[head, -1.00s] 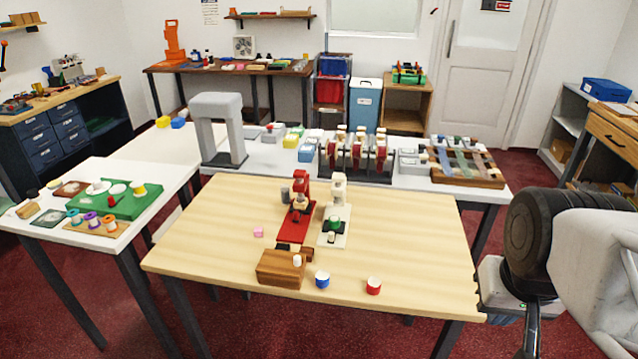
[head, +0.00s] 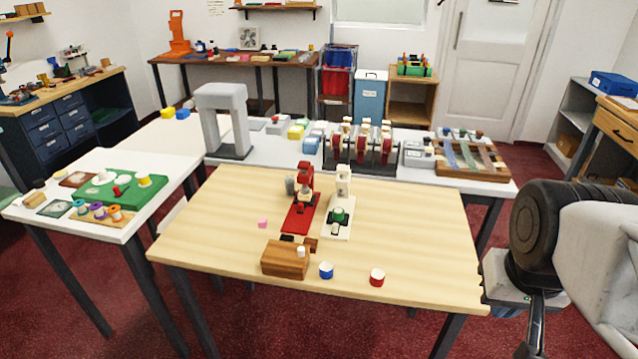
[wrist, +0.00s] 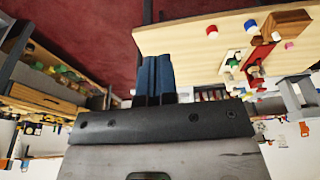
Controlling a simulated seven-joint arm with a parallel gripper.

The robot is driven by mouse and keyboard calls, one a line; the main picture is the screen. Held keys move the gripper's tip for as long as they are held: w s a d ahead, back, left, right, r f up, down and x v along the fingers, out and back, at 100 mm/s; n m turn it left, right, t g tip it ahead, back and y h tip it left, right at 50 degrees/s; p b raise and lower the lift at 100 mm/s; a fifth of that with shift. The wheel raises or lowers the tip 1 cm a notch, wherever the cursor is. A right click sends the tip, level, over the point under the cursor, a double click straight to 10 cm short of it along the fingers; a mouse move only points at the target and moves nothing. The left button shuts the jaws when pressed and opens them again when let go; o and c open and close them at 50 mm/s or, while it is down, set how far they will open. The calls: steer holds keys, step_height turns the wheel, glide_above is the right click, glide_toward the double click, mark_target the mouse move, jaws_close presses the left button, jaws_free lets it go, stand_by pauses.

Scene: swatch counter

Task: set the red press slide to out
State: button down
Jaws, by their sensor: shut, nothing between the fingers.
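The red press (head: 305,180) stands on its red base near the back middle of the wooden table. Its red slide (head: 298,217) shows at the front of that base, too small to tell its setting. A white press (head: 343,186) with a green piece stands just right of it. In the wrist view the red press (wrist: 256,70) appears upside down at the right. My gripper (wrist: 154,62) has its two blue fingers together and empty, beside the table's edge and well apart from the press. In the head view only my arm shows at the right, and the fingers are hidden.
The table's right side is clear. A grey arch (head: 222,115) stands behind.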

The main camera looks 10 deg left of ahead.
steer(key=c, duration=1.8)
jaws_free()
steer(key=shift+c, duration=0.2)
steer(key=o, duration=0.5)
steer(key=shift+w, duration=0.1)
steer(key=shift+o, duration=1.1)
steer(key=shift+w+a+r, duration=0.1)
steer(key=shift+w+r, duration=0.05)
steer(key=shift+w, duration=0.1)
steer(key=shift+o, duration=0.6)
steer(key=shift+w+a+r+n, duration=0.1)
steer(key=shift+w+n, duration=0.2)
steer(key=shift+w, duration=0.05)
steer(key=w+a+r+n, duration=0.1)
steer(key=w+a+n, duration=0.25)
steer(key=w, duration=0.35)
steer(key=w+a+r+n, duration=0.15)
steer(key=w+n, duration=0.25)
steer(key=w, duration=0.4)
steer(key=n+g, duration=0.3)
steer(key=n, duration=2)
glide_above(300, 204)
steer(key=f, duration=2.3)
steer(key=shift+d+f, duration=0.3)
steer(key=shift+f, duration=0.1)
steer(key=shift+w+a+f+n, duration=0.1)
steer(key=shift+a+f+n, duration=0.15)
steer(key=shift+n, duration=0.1)
